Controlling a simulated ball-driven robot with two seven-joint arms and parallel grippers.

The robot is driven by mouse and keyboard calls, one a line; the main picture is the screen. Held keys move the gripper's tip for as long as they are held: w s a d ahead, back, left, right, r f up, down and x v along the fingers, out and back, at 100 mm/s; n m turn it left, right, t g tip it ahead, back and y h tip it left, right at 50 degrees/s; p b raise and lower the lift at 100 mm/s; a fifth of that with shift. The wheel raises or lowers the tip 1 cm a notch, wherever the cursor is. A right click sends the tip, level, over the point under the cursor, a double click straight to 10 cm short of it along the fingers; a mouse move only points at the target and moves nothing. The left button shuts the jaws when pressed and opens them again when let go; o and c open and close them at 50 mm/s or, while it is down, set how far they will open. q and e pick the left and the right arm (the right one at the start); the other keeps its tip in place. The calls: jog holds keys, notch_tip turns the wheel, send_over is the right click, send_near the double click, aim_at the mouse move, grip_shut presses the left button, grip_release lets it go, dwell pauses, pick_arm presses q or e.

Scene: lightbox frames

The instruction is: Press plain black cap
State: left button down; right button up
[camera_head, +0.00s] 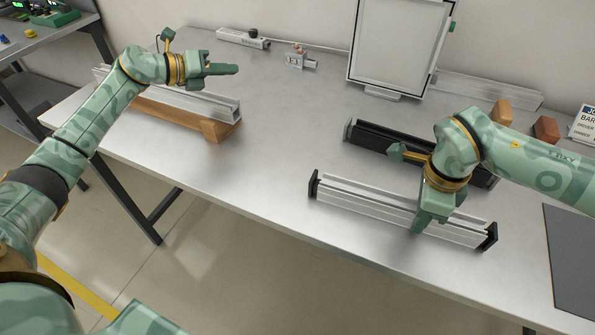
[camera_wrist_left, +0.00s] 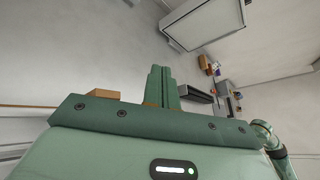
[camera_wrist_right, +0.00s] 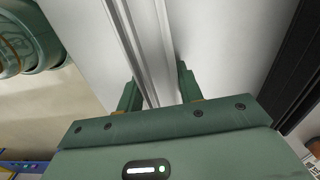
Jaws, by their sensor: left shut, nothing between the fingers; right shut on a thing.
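A silver aluminium profile (camera_head: 365,205) lies near the front of the table, with a black cap (camera_head: 314,186) at its left end and another black cap (camera_head: 488,237) at its right end. I cannot tell which cap is the plain one. My right gripper (camera_head: 420,226) is shut on this profile, nearer its right end; in the right wrist view the fingers (camera_wrist_right: 158,82) straddle the profile (camera_wrist_right: 150,40). My left gripper (camera_head: 236,69) is shut and empty, above the table at the left, well away from both caps; its closed fingers (camera_wrist_left: 160,74) show in the left wrist view.
A black profile (camera_head: 385,142) lies just behind the silver one. Another silver profile (camera_head: 215,103) with a wooden piece (camera_head: 215,130) lies at left. A framed white panel (camera_head: 400,45) stands at the back. A grey mat (camera_head: 572,260) is at right. The table's middle is clear.

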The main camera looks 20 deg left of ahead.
aim_at(313, 183)
pick_arm(q)
jog(key=s+d+f+m+g+h, duration=0.1)
jog(key=s+d+f+g, duration=0.3)
jog(key=s+d+g, duration=0.7)
jog(key=s+d, duration=0.2)
jog(key=shift+s+f+g+h, duration=0.2)
jog(key=shift+s+g+h, duration=0.1)
jog(key=shift+s+h, duration=0.1)
jog(key=x, duration=0.9)
jog(key=shift+w+d+f, duration=0.1)
jog(key=shift+d+f, duration=0.1)
jog(key=shift+d, duration=0.05)
jog(key=d, duration=0.3)
jog(key=shift+w+d+f, duration=0.1)
jog(key=shift+d+f, duration=0.05)
jog(key=shift+d, duration=0.45)
